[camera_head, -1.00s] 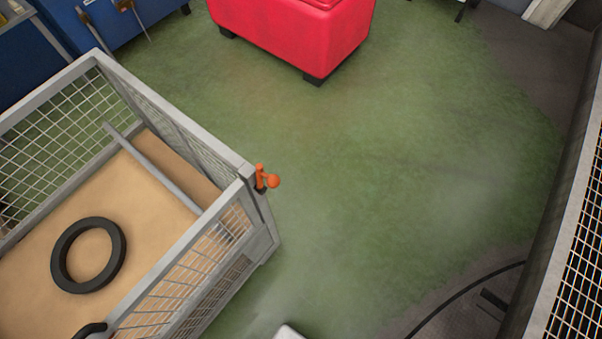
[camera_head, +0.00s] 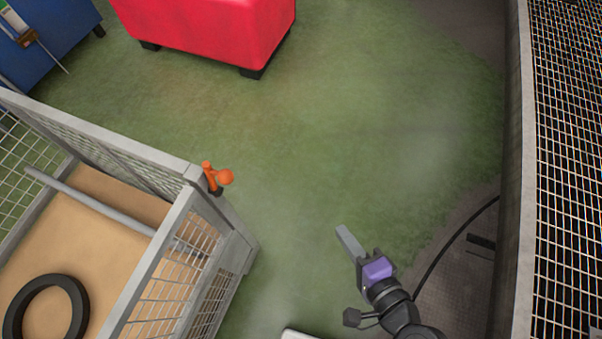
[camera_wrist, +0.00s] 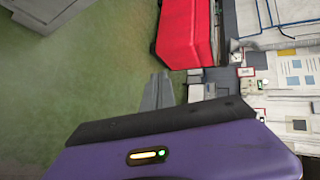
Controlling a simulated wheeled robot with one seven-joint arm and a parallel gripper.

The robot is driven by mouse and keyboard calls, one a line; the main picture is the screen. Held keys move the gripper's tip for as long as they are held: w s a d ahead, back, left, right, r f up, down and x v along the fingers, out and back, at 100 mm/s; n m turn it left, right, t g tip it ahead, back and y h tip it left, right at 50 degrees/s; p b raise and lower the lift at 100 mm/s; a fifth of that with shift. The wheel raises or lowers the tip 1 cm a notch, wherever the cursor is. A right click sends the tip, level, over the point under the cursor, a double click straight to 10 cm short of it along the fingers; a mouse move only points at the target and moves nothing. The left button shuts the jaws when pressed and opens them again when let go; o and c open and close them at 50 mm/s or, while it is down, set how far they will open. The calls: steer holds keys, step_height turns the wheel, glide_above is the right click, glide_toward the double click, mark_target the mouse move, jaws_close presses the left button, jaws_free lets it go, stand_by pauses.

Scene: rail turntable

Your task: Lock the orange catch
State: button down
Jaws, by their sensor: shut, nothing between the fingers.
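The orange catch (camera_head: 220,177) sits on the outer corner of a grey mesh-sided cage (camera_head: 178,212), left of centre in the head view. It has a round orange knob and an upright orange part beside it. My gripper (camera_head: 342,232) is to the right of the catch and lower in the picture, apart from it. Its grey fingers are shut with nothing between them. In the wrist view the shut fingers (camera_wrist: 158,92) point over green floor. The catch does not show in the wrist view.
A black ring (camera_head: 76,310) and a grey bar (camera_head: 88,198) are inside the cage. A red block-shaped seat (camera_head: 205,30) stands at the back. A mesh fence (camera_head: 527,170) runs along the right. Green floor (camera_head: 340,140) between cage and fence is clear.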

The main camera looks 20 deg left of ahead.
steer(key=w+a+r+g+y+b, duration=0.1)
steer(key=w+a+r+g+y, duration=0.1)
steer(key=a, duration=0.3)
steer(key=w+a+r+g+y+b, duration=0.1)
steer(key=w+a+r+g+y, duration=0.1)
steer(key=a+r+g+y, duration=0.1)
steer(key=a+r+y, duration=0.1)
steer(key=a+y, duration=0.1)
steer(key=a, duration=0.1)
steer(key=shift+w+n, duration=0.2)
steer(key=shift+n, duration=0.1)
steer(key=shift+r, duration=0.1)
steer(key=a+p, duration=0.1)
steer(key=a, duration=1)
steer(key=shift+a+r, duration=0.25)
steer(key=shift+a, duration=0.05)
steer(key=shift+s, duration=0.1)
